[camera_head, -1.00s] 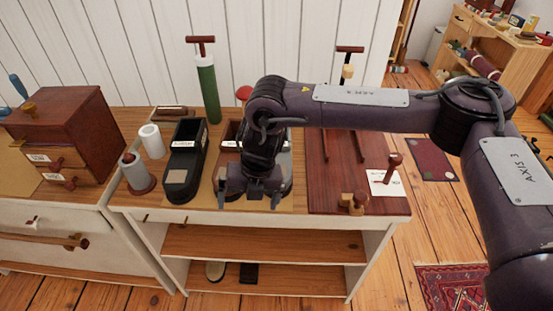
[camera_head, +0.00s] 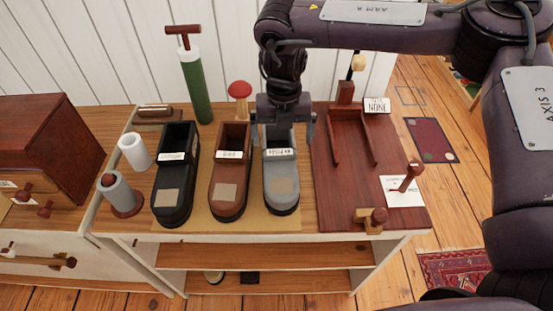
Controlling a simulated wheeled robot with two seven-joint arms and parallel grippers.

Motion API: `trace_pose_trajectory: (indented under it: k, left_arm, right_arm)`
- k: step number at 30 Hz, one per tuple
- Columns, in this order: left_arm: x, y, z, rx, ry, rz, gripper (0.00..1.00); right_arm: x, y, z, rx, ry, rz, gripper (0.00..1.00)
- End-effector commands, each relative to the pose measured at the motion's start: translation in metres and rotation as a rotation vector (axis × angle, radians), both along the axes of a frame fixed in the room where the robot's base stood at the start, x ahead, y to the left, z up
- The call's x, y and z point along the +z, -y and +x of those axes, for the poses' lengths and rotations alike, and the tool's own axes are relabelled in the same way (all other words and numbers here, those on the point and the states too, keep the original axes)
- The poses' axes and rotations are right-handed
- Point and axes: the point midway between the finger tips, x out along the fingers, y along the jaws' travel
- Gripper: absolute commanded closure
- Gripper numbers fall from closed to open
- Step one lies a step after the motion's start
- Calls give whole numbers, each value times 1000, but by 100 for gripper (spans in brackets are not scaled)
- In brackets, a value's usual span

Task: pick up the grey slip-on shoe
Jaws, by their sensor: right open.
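The grey slip-on shoe (camera_head: 282,186) stands on a tan mat on top of the shelf unit, at the right end of a row of three shoes. A white label lies across its opening. My right gripper (camera_head: 284,142) is over the rear of the grey shoe, pointing down, with its fingers apart on either side of the shoe's heel end. The gripper hides the back of the shoe, and I cannot tell whether the fingers touch it. My left gripper is not in view.
A brown shoe (camera_head: 229,185) and a black shoe (camera_head: 174,185) stand to the left. A dark red wooden board (camera_head: 340,200) with rails and a peg lies to the right. A green pump (camera_head: 197,88) and a red-capped peg (camera_head: 240,92) stand behind.

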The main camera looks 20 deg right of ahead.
Motion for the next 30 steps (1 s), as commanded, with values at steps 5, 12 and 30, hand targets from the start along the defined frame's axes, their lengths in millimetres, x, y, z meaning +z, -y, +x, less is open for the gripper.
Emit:
trace_pose_trajectory:
  k: [5, 12, 30]
  left_arm:
    - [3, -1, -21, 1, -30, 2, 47]
    - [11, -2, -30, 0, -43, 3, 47]
    - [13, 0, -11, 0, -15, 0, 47]
  right_arm:
    - [-19, -3, -3, 3, -2, 0, 0]
    - [-54, -10, -10, 1, -3, 0, 0]
    - [-65, -10, -9, 1, 0, 1, 31]
